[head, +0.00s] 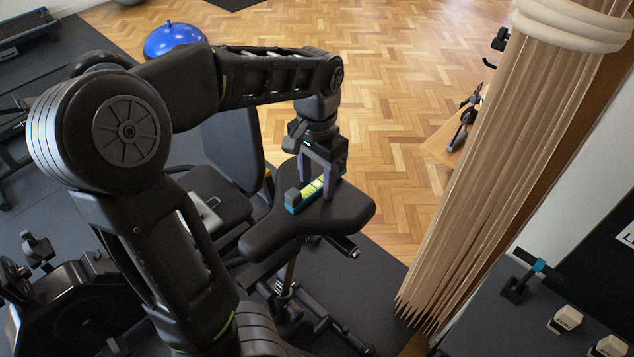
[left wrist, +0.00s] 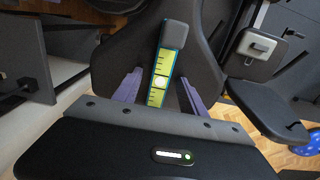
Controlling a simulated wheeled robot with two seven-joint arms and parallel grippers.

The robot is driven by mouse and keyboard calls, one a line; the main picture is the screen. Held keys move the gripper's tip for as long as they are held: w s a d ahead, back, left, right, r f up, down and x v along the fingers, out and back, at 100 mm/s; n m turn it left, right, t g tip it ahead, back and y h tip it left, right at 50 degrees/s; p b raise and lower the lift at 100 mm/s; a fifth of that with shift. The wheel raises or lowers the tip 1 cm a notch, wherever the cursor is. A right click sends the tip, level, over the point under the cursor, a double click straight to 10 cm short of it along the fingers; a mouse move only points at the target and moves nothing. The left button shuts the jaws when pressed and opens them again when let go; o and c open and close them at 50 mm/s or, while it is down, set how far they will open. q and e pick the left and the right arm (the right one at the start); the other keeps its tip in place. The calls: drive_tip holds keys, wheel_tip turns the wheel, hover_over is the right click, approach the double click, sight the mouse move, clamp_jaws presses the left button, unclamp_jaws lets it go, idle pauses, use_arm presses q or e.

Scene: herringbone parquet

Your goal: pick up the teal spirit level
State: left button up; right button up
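The spirit level (head: 312,190), teal-edged with a yellow-green face, lies on the black padded seat (head: 350,208) of a weight bench. A dark grey block (head: 292,196) sits at its near-left end. My left gripper (head: 318,190) reaches down over the level, with its purple fingers on either side. In the left wrist view the level (left wrist: 160,82) shows between the two fingers (left wrist: 160,76), with narrow gaps beside it. The gripper is open, and whether either finger touches the level is hard to tell. My right gripper is not in view.
Gym equipment and dark mats fill the left. A beige curtain (head: 510,150) hangs at the right, above a dark surface (head: 490,320) with small objects. Open parquet (head: 400,80) lies beyond the bench.

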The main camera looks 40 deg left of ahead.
sight(317, 184)
use_arm(q)
clamp_jaws()
idle(0.3)
drive_tip(key=shift+r, duration=0.1)
wheel_tip(317, 184, up, 6)
drive_tip(key=shift+r, duration=0.15)
wheel_tip(317, 184, up, 4)
drive_tip(key=shift+f+p, duration=0.2)
drive_tip(key=shift+p, duration=0.55)
